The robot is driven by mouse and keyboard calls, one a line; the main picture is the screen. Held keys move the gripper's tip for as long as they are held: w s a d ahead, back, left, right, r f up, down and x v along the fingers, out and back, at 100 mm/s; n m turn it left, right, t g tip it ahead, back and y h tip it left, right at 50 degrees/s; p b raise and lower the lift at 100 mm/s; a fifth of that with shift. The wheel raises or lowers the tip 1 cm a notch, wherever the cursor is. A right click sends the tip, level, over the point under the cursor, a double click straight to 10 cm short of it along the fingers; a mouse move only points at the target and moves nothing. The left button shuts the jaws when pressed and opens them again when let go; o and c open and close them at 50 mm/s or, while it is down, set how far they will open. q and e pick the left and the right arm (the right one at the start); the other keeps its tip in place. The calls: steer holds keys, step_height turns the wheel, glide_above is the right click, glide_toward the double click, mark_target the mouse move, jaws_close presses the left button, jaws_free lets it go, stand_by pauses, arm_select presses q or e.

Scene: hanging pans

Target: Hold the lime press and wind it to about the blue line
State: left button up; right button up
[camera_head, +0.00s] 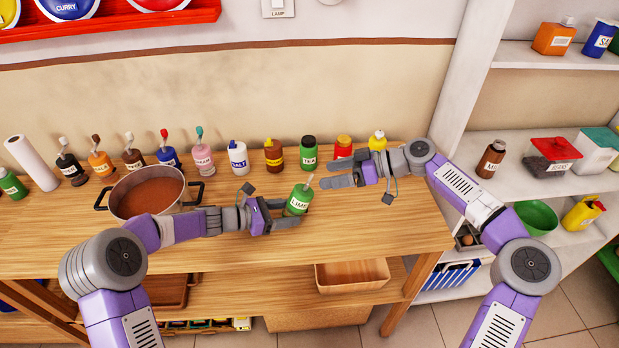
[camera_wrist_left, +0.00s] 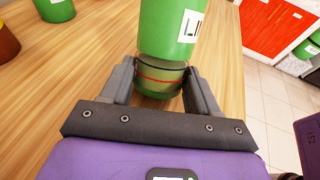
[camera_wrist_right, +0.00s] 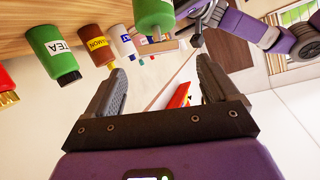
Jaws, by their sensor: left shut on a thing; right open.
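The lime press (camera_head: 299,199) is a green bottle with a LIME label and a thin light stem on top, tilted slightly, over the wooden table. My left gripper (camera_head: 285,215) is shut on its lower part. My right gripper (camera_head: 325,182) is open and empty, just right of the stem. In the right wrist view the press (camera_wrist_right: 152,15) is beyond the open fingers (camera_wrist_right: 160,85).
A row of bottles lines the wall, including a green TEA bottle (camera_head: 308,153) and a salt bottle (camera_head: 238,157). A white shelf unit (camera_head: 540,130) stands at right. The table's front right is clear.

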mark_target(310, 178)
steer(key=x, duration=0.7)
steer(key=shift+d, duration=0.1)
steer(key=c, duration=1)
steer(key=shift+r, duration=0.1)
steer(key=shift+t, duration=0.3)
